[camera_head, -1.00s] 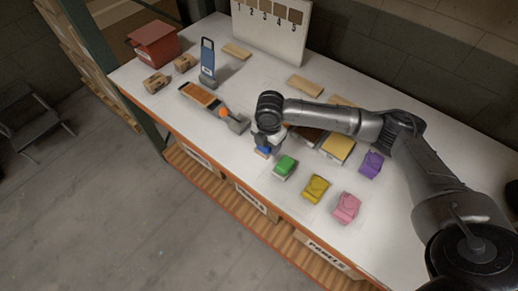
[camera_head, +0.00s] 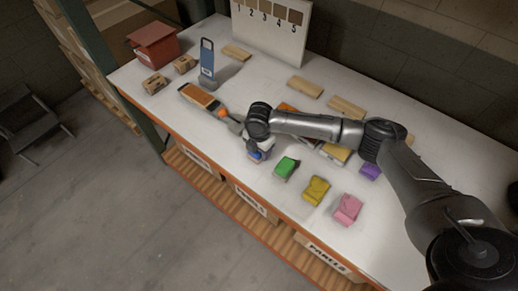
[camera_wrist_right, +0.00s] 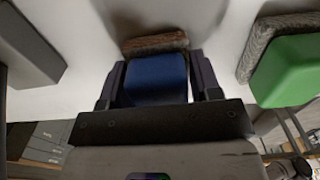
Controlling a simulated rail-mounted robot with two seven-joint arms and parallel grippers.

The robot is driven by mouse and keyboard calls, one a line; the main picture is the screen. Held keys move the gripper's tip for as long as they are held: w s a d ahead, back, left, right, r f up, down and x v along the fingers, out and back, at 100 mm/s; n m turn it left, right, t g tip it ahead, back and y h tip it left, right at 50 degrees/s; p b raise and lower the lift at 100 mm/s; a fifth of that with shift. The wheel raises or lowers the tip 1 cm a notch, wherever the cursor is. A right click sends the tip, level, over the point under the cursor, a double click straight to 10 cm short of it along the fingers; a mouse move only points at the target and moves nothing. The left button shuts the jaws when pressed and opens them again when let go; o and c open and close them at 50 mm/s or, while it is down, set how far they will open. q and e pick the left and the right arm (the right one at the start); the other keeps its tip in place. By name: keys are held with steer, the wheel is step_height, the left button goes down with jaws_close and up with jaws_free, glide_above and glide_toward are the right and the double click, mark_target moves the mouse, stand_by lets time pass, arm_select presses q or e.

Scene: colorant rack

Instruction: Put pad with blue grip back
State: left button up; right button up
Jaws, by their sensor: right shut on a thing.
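The pad with the blue grip (camera_wrist_right: 156,80) is between the two fingers of my right gripper (camera_wrist_right: 158,85) in the right wrist view. The gripper is shut on the blue grip, and the pad's brown fibrous edge (camera_wrist_right: 155,43) shows beyond it. In the head view the blue grip (camera_head: 256,155) shows just below my right wrist, near the table's front edge. I cannot tell whether the pad touches the table. The green-grip pad (camera_head: 286,167) lies just to its right. My left gripper is not in view.
Yellow (camera_head: 316,190), pink (camera_head: 347,209) and purple (camera_head: 370,171) grip pads stand to the right. A scanner-like device with an orange knob (camera_head: 222,112) lies left of my wrist. Wood pieces (camera_head: 305,87), a red box (camera_head: 153,43) and a numbered board (camera_head: 270,30) are farther back.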

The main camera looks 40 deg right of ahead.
steer(key=o, duration=0.4)
steer(key=shift+f, duration=0.15)
steer(key=o, duration=0.4)
step_height(320, 180, up, 11)
steer(key=shift+r+p, duration=0.15)
steer(key=shift+p, duration=0.55)
steer(key=shift+r, duration=0.55)
